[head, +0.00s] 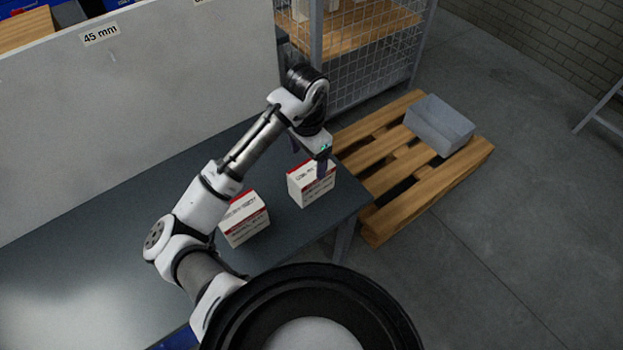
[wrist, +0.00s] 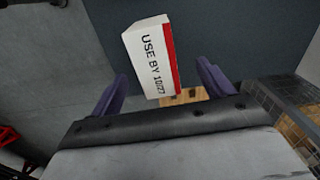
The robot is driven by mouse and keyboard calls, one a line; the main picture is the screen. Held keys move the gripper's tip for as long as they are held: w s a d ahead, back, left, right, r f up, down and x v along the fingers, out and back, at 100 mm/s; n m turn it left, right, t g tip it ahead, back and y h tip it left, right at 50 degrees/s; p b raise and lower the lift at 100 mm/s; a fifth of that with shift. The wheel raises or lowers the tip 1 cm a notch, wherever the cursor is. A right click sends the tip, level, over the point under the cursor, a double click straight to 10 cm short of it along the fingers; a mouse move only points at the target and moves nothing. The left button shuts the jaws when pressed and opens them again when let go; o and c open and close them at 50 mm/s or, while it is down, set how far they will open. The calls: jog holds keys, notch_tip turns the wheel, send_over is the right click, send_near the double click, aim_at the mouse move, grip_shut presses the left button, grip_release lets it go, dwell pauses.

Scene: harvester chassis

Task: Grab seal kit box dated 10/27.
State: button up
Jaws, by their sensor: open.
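A white seal kit box (head: 311,190) with red trim stands near the right end of the dark table. In the wrist view the box (wrist: 150,57) reads "USE BY 10/27" beside a red stripe. My gripper (head: 308,160) is at the top of this box in the head view, its purple fingers apart. In the wrist view my gripper (wrist: 162,75) shows one finger on either side of the box, with gaps. A second similar white and red box (head: 244,220) stands to the left, and its print is too small to read.
The dark table (head: 285,235) carries both boxes. A grey panel marked "45 mm" (head: 140,110) stands behind it. A wire cage (head: 365,65) is at the back.

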aim_at(312, 169)
notch_tip(312, 169, down, 2)
jog(key=shift+f, duration=0.25)
jog(key=shift+s+d+f+b, duration=0.1)
jog(key=shift+d+f+b, duration=0.15)
jog(key=shift+f, duration=1.05)
jog(key=shift+d+f+b, duration=0.2)
jog(key=shift+f, duration=1.1)
jog(key=c, duration=1.2)
jog(key=shift+r, duration=0.1)
